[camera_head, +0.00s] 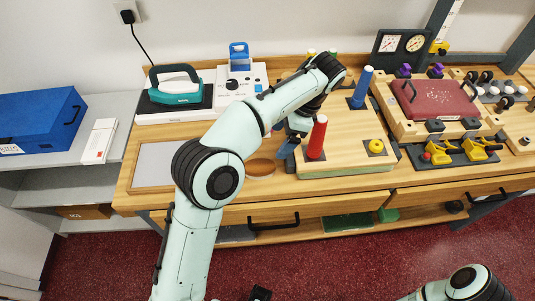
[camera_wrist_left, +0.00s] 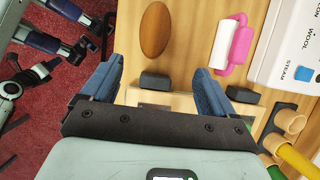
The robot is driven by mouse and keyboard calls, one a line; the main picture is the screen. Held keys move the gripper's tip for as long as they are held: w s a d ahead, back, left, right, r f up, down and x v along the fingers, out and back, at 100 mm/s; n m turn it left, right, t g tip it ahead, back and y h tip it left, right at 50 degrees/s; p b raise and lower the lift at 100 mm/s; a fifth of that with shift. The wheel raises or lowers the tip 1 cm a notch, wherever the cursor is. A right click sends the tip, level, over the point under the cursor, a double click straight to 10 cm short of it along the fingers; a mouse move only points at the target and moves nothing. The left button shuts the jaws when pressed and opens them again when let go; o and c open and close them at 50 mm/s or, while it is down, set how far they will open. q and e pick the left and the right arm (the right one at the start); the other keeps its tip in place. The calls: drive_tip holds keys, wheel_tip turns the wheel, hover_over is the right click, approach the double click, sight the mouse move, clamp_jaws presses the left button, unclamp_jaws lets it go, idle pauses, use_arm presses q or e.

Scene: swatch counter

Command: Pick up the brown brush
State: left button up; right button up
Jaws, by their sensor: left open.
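The brown brush, a smooth brown oval, lies on the wooden counter near its front edge in the head view (camera_head: 261,168). It also shows in the left wrist view (camera_wrist_left: 155,27), beyond my fingertips and clear of them. My left gripper (camera_head: 287,148) is just right of the brush in the head view, low over the counter. In the left wrist view its two blue fingers (camera_wrist_left: 158,88) are spread apart, with no brush between them. Part of my right arm shows at the bottom right of the head view, but its gripper does not.
A red cylinder on a peg board (camera_head: 317,138) stands close right of my left gripper. A pink-handled roller (camera_wrist_left: 235,45) lies near the brush. Dark blocks (camera_wrist_left: 155,81) sit near the fingers. A grey panel (camera_head: 160,163) lies left of the brush; a teal iron (camera_head: 175,88) stands behind.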

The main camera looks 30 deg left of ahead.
sight(262, 165)
use_arm(q)
drive_tip(key=x, duration=0.2)
drive_tip(key=b+x, duration=0.1)
drive_tip(key=x, duration=0.2)
drive_tip(key=b+x, duration=0.1)
drive_tip(key=x, duration=0.1)
drive_tip(key=shift+s+f, duration=0.15)
drive_tip(key=shift+s, duration=0.3)
drive_tip(key=x, duration=0.1)
drive_tip(key=b+x, duration=0.1)
drive_tip(key=x, duration=0.2)
drive_tip(key=shift+s+a+f+b, duration=0.1)
drive_tip(key=shift+s+f+b, duration=0.1)
drive_tip(key=shift+s+b, duration=0.2)
drive_tip(key=shift+a+f, duration=0.15)
drive_tip(key=shift+f, duration=0.35)
drive_tip(key=c, duration=1.2)
use_arm(e)
drive_tip(key=f, duration=0.2)
drive_tip(key=s+f, duration=0.1)
drive_tip(key=f, duration=0.1)
drive_tip(key=shift+s, duration=0.1)
